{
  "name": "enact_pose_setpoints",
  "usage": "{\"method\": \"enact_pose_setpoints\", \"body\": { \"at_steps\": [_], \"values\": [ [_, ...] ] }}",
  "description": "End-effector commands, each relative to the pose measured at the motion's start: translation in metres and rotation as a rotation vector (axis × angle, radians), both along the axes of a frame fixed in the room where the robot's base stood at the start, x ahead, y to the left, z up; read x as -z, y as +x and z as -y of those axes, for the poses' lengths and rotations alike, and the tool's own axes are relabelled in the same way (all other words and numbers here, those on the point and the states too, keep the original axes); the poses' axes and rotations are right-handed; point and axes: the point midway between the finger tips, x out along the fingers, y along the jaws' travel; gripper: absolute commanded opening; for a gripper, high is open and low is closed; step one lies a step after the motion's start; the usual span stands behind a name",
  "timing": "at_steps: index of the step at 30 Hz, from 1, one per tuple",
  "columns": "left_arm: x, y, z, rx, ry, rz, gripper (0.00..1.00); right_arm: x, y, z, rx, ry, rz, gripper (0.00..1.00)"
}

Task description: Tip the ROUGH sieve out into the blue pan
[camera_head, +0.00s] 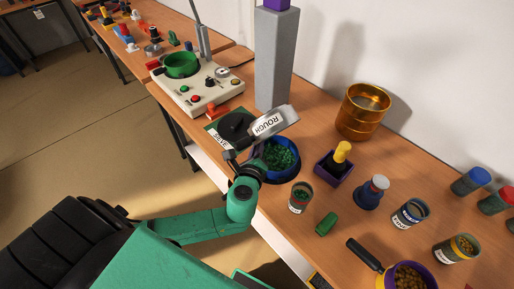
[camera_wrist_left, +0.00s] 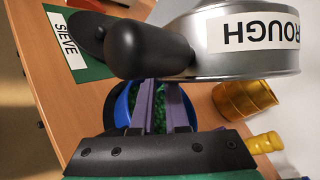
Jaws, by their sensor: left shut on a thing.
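The ROUGH sieve (camera_head: 284,114) is a grey metal drum with a white label and a black handle. It is tilted above the far left side of the blue pan (camera_head: 297,169), apart from the table. My left gripper (camera_head: 247,160) is shut on its handle; in the left wrist view the handle (camera_wrist_left: 150,50) lies across the fingers (camera_wrist_left: 163,100). Green granules (camera_head: 278,155) lie in the pan, which is partly hidden behind the gripper in the left wrist view (camera_wrist_left: 123,107). The sieve's inside is hidden. My right gripper is not in view.
A green SIEVE mat (camera_head: 212,129) with a black disc (camera_head: 236,126) lies left of the pan. A grey column (camera_head: 273,60) stands behind. A gold sieve stack (camera_head: 362,112), purple box (camera_head: 331,170), labelled jar (camera_head: 300,197) and green block (camera_head: 326,224) stand to the right.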

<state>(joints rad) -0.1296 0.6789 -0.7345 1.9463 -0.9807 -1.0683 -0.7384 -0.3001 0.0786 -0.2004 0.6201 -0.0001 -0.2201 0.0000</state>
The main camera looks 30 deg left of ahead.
Motion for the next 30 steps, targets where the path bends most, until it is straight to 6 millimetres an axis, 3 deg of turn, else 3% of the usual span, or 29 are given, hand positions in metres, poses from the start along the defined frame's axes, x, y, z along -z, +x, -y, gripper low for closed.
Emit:
{"method": "enact_pose_setpoints", "body": {
  "at_steps": [9, 30],
  "values": [
    [0.005, -0.001, 0.003, 0.0, 0.138, 0.075, 0.0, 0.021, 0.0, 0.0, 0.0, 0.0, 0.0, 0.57],
    [0.003, -0.002, 0.004, 0.0, 0.158, 0.084, 0.0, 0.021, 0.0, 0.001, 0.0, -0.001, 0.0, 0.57]
  ]
}}
